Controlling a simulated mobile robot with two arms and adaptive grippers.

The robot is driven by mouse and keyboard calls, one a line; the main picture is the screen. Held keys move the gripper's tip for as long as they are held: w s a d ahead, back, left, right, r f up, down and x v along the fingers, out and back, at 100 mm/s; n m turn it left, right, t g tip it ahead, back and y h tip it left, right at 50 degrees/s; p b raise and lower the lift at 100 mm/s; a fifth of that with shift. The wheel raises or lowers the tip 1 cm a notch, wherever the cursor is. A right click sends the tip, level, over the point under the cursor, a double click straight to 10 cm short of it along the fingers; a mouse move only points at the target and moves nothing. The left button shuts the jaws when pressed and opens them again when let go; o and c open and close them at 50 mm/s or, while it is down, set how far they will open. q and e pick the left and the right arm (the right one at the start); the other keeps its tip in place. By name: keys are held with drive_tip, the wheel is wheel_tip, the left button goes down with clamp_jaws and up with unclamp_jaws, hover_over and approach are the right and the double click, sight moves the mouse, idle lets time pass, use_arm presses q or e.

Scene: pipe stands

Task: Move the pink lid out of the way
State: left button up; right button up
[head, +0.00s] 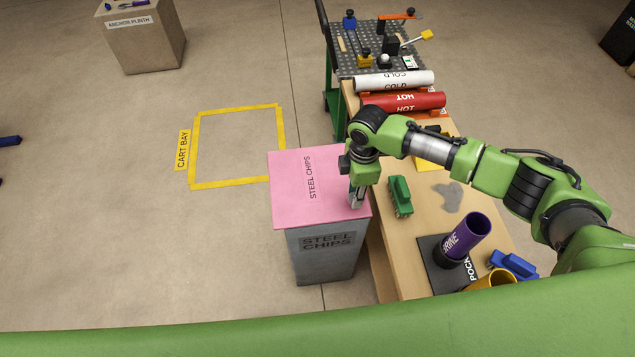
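The pink lid (300,195), marked STEEL CHIPS, lies flat on top of the grey steel chips bin (325,262). The bin stands on the floor against the left side of the workbench. My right gripper (356,203) points down at the lid's right edge. Its fingers overlap that edge in the head view. I cannot tell whether they are closed on the lid or only touching or hovering beside it. My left gripper is not in view.
The workbench (428,190) holds a green block-like object (400,196), a white COLD pipe (394,81), a red HOT pipe (403,102) and a purple BRINE pipe (467,235). The taped cart bay (194,150) on the left floor is empty.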

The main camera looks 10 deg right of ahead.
drive_tip(key=shift+w+d+b, duration=0.3)
drive_tip(key=shift+w+d, duration=0.1)
drive_tip(key=shift+w, duration=0.3)
drive_tip(key=shift+w+d+b, duration=0.3)
drive_tip(key=shift+w+d, duration=0.05)
drive_tip(key=shift+w, duration=0.3)
drive_tip(key=shift+w+d+b, duration=0.4)
drive_tip(key=shift+w, duration=0.35)
drive_tip(key=shift+w+d+f+b, duration=0.1)
drive_tip(key=shift+w+d+b, duration=0.3)
drive_tip(key=shift+w, duration=0.3)
drive_tip(key=shift+w+d+b, duration=0.25)
drive_tip(key=shift+w+b, duration=0.2)
drive_tip(key=shift+w, duration=0.2)
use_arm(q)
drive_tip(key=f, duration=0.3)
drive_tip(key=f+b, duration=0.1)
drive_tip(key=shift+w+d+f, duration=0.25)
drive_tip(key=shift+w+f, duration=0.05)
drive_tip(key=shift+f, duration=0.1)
use_arm(e)
drive_tip(key=shift+w+d, duration=0.55)
drive_tip(key=shift+w, duration=0.15)
